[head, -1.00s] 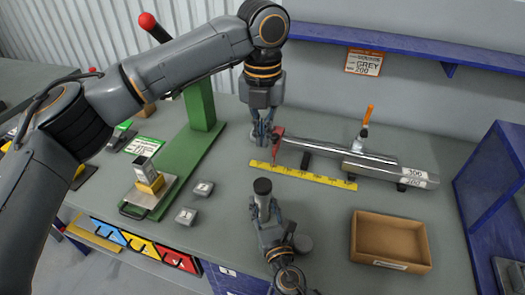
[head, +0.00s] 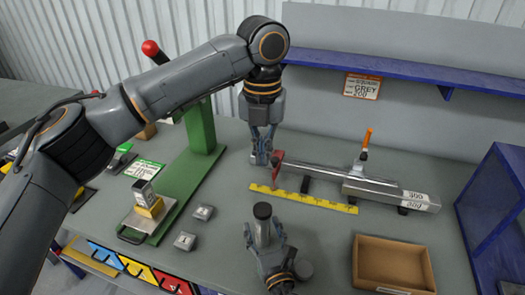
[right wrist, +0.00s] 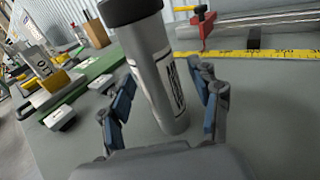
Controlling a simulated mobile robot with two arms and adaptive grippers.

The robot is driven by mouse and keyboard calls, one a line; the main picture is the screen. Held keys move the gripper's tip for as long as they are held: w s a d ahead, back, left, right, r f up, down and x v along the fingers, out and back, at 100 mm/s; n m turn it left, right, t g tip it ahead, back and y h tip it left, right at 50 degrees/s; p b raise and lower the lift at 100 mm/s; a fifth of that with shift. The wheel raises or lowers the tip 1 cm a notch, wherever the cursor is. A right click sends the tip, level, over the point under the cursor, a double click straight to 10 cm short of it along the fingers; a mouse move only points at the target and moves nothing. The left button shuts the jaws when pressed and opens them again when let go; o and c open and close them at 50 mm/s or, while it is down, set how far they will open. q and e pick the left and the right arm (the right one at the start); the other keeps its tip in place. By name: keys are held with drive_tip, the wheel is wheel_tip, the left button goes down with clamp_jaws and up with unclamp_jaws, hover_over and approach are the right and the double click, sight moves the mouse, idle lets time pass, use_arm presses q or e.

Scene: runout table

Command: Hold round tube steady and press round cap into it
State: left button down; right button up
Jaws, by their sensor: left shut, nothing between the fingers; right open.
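An upright grey round tube (head: 262,232) with a dark round cap on its top end (head: 263,210) stands on the table. In the right wrist view the tube (right wrist: 153,75) bears a white label, and the cap (right wrist: 128,10) is cut off by the top edge. I cannot tell how deep the cap sits. My right gripper (head: 265,236) is open, its fingers on either side of the tube; contact is not clear. My left gripper (head: 261,160) is shut and empty, pointing down behind the tube, just left of a red stop (head: 278,161).
A long metal tube (head: 325,175) lies behind with an orange-handled clamp (head: 365,145) and yellow ruler (head: 310,199). A green press (head: 185,185) stands left, two small grey blocks (head: 203,212) nearby. A cardboard box (head: 393,239) and blue rack (head: 490,200) are right.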

drive_tip(key=v, duration=1.2)
drive_tip(key=shift+s, duration=0.1)
